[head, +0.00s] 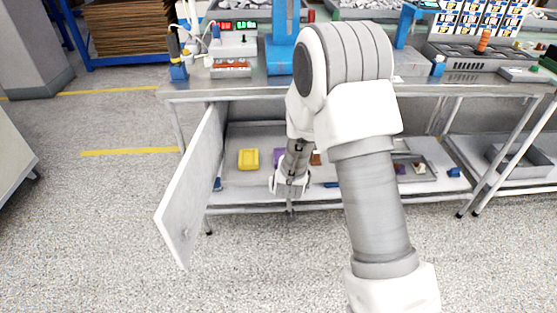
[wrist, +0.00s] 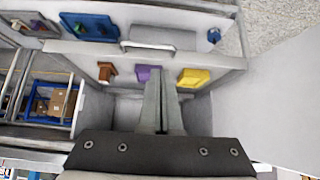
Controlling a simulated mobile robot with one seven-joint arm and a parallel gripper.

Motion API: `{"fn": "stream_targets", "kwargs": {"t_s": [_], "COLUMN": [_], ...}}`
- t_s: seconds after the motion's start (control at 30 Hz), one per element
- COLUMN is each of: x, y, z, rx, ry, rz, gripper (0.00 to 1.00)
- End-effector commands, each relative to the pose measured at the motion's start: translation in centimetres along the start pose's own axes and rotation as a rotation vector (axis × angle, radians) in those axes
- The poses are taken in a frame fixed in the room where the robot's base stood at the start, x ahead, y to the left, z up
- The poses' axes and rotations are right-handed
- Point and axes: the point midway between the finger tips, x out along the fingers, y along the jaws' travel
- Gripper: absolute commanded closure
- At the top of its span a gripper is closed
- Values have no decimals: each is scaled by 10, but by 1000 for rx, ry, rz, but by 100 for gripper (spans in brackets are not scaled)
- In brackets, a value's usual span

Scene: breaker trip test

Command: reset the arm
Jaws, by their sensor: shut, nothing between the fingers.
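My arm reaches forward over the floor in the head view, bent down in front of the workbench (head: 450,88). My gripper (head: 290,211) hangs low in front of the bench's lower shelf (head: 235,196), fingers pointing down. It also shows in the wrist view (wrist: 162,75), where its two fingers are together with nothing between them. It appears apart from the objects on the shelf. Part of the bench and shelf is hidden behind my arm.
A white cabinet door (head: 190,190) stands open left of my gripper. A blue rack (head: 92,62) stands behind left.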

Motion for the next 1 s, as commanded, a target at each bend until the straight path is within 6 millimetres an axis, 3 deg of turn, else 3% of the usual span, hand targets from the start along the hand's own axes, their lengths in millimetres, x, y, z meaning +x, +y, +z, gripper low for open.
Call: {"fn": "stream_targets", "kwargs": {"t_s": [0.2, 0.37, 0.5, 0.7, 1.0], "x": [-6, -38, -83, -151, -254], "y": [1, 3, 7, 16, 37], "z": [-6, -28, -50, -66, -63], "rx": [3, 12, 17, 17, 6], "ry": [1, -11, -33, -71, -126], "rz": [-4, -29, -58, -86, -92], "gripper": [100, 100, 100, 100, 100]}}
